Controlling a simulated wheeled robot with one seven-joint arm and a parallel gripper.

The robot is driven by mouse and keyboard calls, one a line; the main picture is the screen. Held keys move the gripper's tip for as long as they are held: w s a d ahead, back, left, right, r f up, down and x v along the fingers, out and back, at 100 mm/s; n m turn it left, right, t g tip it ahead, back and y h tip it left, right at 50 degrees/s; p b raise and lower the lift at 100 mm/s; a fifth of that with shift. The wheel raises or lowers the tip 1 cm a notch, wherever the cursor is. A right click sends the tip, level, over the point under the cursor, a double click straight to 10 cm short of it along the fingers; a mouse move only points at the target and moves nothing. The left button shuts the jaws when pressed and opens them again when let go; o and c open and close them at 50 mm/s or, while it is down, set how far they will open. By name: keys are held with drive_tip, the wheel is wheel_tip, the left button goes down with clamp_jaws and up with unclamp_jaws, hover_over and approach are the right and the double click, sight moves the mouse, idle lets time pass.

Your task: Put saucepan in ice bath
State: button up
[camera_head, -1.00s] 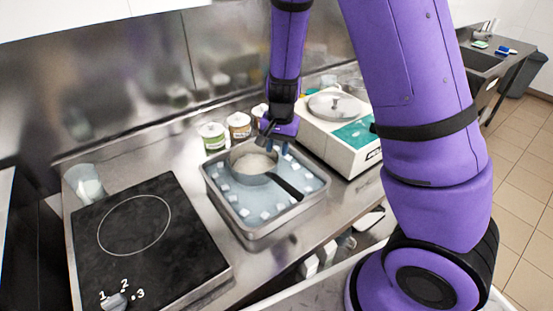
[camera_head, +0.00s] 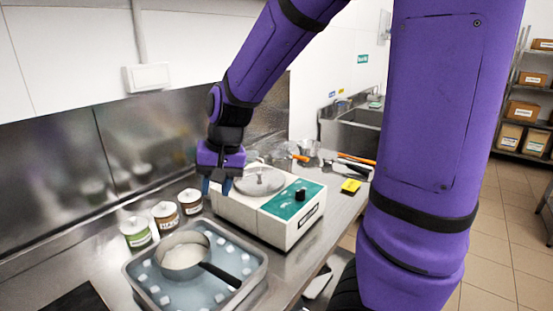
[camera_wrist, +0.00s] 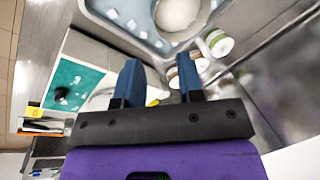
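The saucepan (camera_head: 185,262) sits in the ice bath, a metal tray (camera_head: 262,268) of bluish water with several ice cubes. It holds a pale content, and its dark handle (camera_head: 220,275) points to the lower right. In the wrist view the saucepan (camera_wrist: 178,12) shows at the top edge, inside the tray (camera_wrist: 122,38). My gripper (camera_head: 221,188) is above the counter, behind and to the right of the tray, apart from the saucepan. In the wrist view its two blue fingers (camera_wrist: 158,80) are spread with nothing between them.
A white machine with a green panel (camera_head: 285,205) and round lid stands right of the tray, close to my gripper. Several labelled jars (camera_head: 165,215) stand behind the tray. A dark cooktop (camera_head: 78,302) is at lower left. Utensils and a yellow item (camera_head: 350,186) lie farther right.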

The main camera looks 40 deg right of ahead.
drive_tip(key=s+d+r+n+t+h, duration=0.1)
drive_tip(key=s+r+n, duration=0.1)
drive_tip(key=s+r, duration=0.4)
drive_tip(key=s+d+r+n+t+h, duration=0.1)
drive_tip(key=s+r, duration=0.4)
drive_tip(key=s, duration=0.6)
drive_tip(key=shift+s+d+r+n+t, duration=0.2)
drive_tip(key=shift+d+r+n+t, duration=0.15)
drive_tip(key=shift+n+t, duration=0.4)
